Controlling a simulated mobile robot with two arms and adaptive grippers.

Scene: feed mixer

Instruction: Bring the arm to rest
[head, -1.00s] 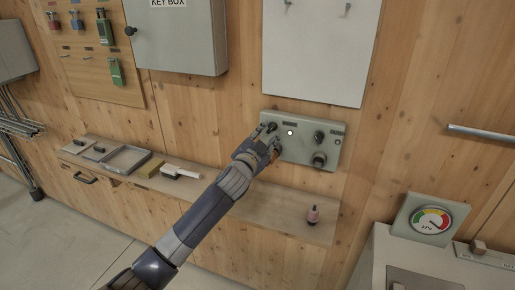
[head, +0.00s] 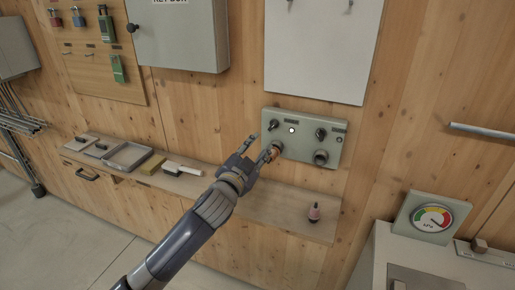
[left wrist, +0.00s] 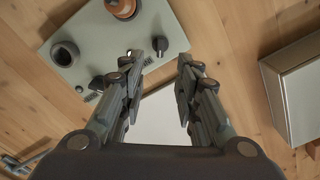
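My left arm reaches up from the bottom of the head view. Its gripper (head: 260,149) is in front of the left part of a grey-green control panel (head: 300,154) on the wooden wall. In the left wrist view the two fingers (left wrist: 172,58) stand apart with nothing between them. The panel also shows there (left wrist: 92,40), with a black knob (left wrist: 97,83), a dark round socket (left wrist: 64,54) and an orange-brown round part (left wrist: 122,8). That orange-brown part (head: 275,151) shows beside the fingertips in the head view. My right gripper is not in view.
A grey key box (head: 185,35) hangs upper left. A gauge (head: 432,217) stands on a cabinet at lower right.

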